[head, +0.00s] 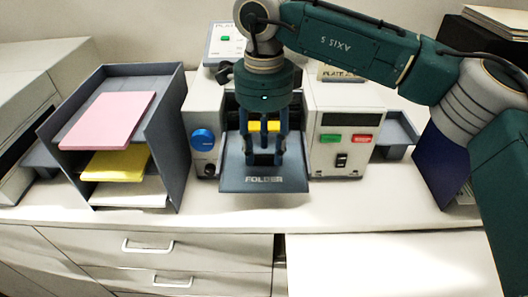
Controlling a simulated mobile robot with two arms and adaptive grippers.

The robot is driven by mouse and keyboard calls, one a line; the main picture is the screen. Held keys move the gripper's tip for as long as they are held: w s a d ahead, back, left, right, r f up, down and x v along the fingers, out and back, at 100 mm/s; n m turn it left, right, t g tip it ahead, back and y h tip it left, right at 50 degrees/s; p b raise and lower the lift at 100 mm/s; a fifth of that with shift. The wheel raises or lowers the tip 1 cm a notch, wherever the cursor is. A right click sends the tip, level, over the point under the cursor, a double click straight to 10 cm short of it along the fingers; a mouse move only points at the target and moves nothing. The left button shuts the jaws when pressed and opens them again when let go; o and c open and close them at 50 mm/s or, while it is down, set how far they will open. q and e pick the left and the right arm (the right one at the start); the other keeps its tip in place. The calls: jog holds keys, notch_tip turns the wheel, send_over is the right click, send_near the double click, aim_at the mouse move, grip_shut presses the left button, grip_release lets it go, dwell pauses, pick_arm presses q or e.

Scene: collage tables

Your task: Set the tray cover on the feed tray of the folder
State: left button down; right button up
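The folder (345,117) is a pale grey machine in the middle of the counter, with a blue knob on its left side. A blue-grey sloped panel lettered FOLDER (236,178) projects from its front. I cannot tell whether this panel is the bare feed tray or a cover lying on it, and no separate tray cover is identifiable. My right gripper (265,159) points down over the panel with its fingers apart. Something yellow (263,126) shows between and behind the fingers. Whether the fingertips touch the panel is unclear. My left gripper is out of view.
A grey shelf rack (172,130) with pink, yellow and white paper stands left of the folder. A small side tray (397,130) and a dark blue upright box (438,165) are on the right. The counter front (240,214) is clear, above drawers.

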notch_tip(320, 180, up, 10)
jog(key=shift+r, duration=0.15)
